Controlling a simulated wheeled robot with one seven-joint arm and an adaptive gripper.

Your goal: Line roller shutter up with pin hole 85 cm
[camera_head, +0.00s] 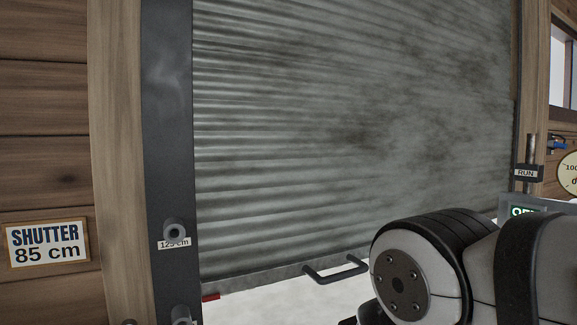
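The grey corrugated roller shutter (350,130) fills the middle of the view, with its bottom bar (262,281) low in the picture and a gap below it. A dark handle (336,270) sits on the bottom bar. A small red marker (211,297) shows at the bar's left end, below the 125 cm label (174,244). The dark left rail (167,130) carries a round pin hole fitting (173,230) at that label. A second fitting (182,315) is cut off at the bottom edge, its label unseen. My arm covers the lower right; my gripper is not visible.
A sign (47,243) reading "SHUTTER 85 cm" hangs on the left plank wall. At right are a post with a "RUN" label (526,172), a partly hidden green sign (527,211), a blue fitting (557,143) and a cut-off dial (569,174).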

